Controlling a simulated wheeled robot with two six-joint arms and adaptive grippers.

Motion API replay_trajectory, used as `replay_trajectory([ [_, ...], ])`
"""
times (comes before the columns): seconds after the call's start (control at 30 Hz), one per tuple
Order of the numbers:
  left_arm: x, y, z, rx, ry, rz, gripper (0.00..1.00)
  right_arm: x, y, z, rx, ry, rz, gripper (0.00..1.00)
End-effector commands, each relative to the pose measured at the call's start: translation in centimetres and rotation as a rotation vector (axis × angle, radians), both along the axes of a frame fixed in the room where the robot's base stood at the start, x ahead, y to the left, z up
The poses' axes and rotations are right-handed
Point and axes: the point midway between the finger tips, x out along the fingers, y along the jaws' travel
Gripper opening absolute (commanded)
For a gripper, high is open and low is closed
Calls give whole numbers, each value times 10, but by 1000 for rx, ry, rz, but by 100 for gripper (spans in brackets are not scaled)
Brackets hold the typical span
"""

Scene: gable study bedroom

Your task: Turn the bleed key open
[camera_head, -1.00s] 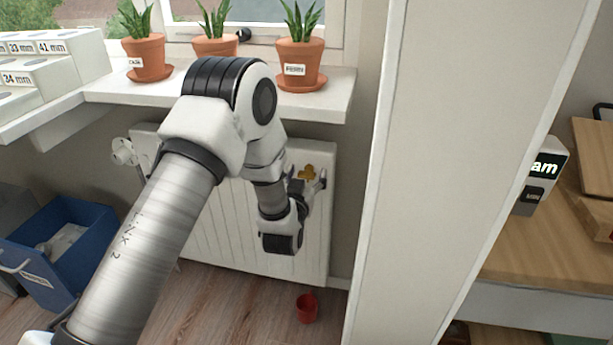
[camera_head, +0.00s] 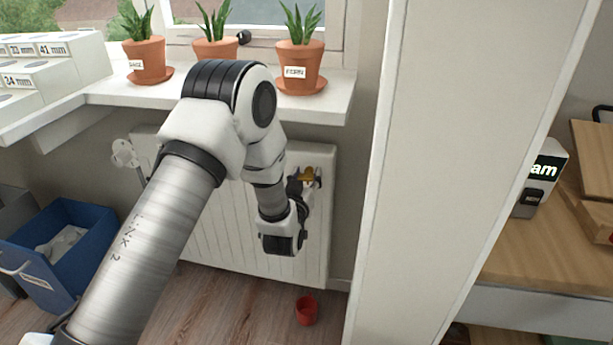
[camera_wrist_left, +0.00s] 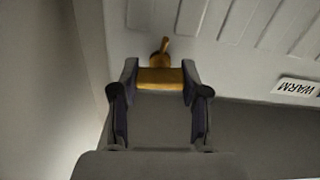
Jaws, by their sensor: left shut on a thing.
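The brass-coloured bleed key (camera_head: 308,174) is at the upper right of the white radiator (camera_head: 228,222). In the left wrist view the key (camera_wrist_left: 160,78) lies between my left gripper's fingers (camera_wrist_left: 160,92), which are shut on it. The key's stem points toward the radiator face. In the head view my left gripper (camera_head: 306,182) is at the key, and my wrist partly hides the radiator. My right gripper is in neither view.
A window sill (camera_head: 215,92) with potted plants overhangs the radiator. A tall white post (camera_head: 440,150) stands close on the right. A red cup (camera_head: 306,310) is on the floor below. A blue crate (camera_head: 75,245) stands at the left. A WARM label (camera_wrist_left: 298,87) is on the radiator.

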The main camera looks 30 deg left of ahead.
Motion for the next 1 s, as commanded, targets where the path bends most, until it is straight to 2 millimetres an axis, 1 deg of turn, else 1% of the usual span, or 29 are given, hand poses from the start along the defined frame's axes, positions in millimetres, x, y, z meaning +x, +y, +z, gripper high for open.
replay_trajectory([
  [0.27,0,1,0,-205,-52,0,10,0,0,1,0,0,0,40],
  [1.0,-1,3,-3,-886,-230,-1,10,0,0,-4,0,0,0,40],
])
